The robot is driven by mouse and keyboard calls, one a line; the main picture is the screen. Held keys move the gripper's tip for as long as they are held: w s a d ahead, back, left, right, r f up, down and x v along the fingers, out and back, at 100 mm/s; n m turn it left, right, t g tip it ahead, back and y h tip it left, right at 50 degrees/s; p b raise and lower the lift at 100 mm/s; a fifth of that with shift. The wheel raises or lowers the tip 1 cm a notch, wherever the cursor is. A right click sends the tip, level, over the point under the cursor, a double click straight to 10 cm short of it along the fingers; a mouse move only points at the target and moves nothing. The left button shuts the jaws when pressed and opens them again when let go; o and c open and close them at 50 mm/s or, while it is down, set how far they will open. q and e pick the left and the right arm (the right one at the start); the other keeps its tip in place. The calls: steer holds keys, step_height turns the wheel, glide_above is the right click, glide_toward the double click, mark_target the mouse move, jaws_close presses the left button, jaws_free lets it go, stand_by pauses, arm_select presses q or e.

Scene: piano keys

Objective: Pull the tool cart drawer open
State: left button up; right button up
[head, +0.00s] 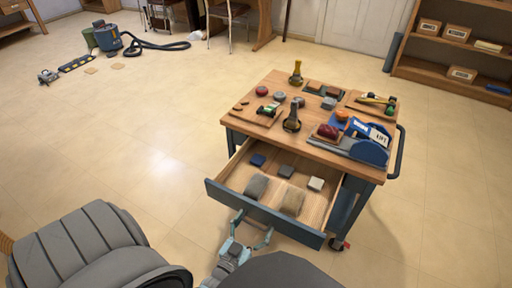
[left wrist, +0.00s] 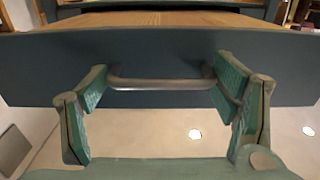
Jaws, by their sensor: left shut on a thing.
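The tool cart (head: 352,178) stands right of centre in the head view, with a wooden top and dark blue frame. Its drawer (head: 222,196) is pulled well out toward me, and its wooden inside shows. My left gripper (head: 254,229) is at the outer face of the drawer front. In the head view the handle is too small to make out. My right gripper is not in view.
Several small blocks and two larger rough pieces (head: 256,187) lie in the drawer. Tools and small items crowd the cart top, including a blue tool (head: 368,150) at its right edge. A vacuum cleaner (head: 110,40) stands far left. The floor left of the cart is clear.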

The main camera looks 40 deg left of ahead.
arm_select(q)
steer(key=shift+f, duration=0.1)
steer(key=o, duration=1.4)
steer(key=shift+o, duration=0.2)
